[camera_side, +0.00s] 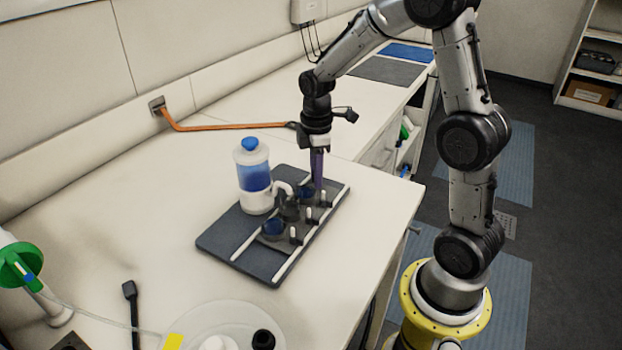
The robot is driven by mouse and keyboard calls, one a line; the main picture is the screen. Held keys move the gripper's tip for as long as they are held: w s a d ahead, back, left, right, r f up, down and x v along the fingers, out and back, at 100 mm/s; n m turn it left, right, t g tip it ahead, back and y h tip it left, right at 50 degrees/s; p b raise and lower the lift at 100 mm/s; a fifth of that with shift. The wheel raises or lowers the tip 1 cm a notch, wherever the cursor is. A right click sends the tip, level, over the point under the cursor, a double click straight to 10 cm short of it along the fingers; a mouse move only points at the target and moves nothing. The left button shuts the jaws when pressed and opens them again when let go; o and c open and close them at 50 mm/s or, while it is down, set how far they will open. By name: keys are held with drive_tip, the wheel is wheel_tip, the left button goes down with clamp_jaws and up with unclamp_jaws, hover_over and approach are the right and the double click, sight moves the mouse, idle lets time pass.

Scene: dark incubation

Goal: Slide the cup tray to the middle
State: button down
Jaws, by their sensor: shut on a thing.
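The cup tray (268,240) is a dark carrier lying between two white rails on a dark board (225,240). My gripper (318,186) points straight down at the far end of the tray, beside the far cup. It is shut on a part of the tray there; the exact contact is small and hard to see.
A white dispenser (257,203) with blue liquid and a blue cap stands on the board's left, its spout reaching over the tray. An orange cable (230,127) runs behind. A round clear dish (225,325) and a dark tool (131,300) lie in front. The bench between is clear.

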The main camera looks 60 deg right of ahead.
drive_tip(key=c, duration=1)
unclamp_jaws()
wheel_tip(320, 180, up, 14)
drive_tip(key=shift+a, duration=0.1)
drive_tip(key=s+a+r+t, duration=0.3)
drive_tip(key=s+a+r, duration=0.3)
drive_tip(key=s+a, duration=0.3)
drive_tip(key=s+a+f+m+t, duration=0.1)
drive_tip(key=s+f+m+t, duration=0.1)
drive_tip(key=s+f+m, duration=0.4)
drive_tip(key=s+m, duration=0.3)
drive_tip(key=shift+a+f+t, duration=0.2)
drive_tip(key=shift+f+t, duration=0.1)
drive_tip(key=shift+f, duration=0.1)
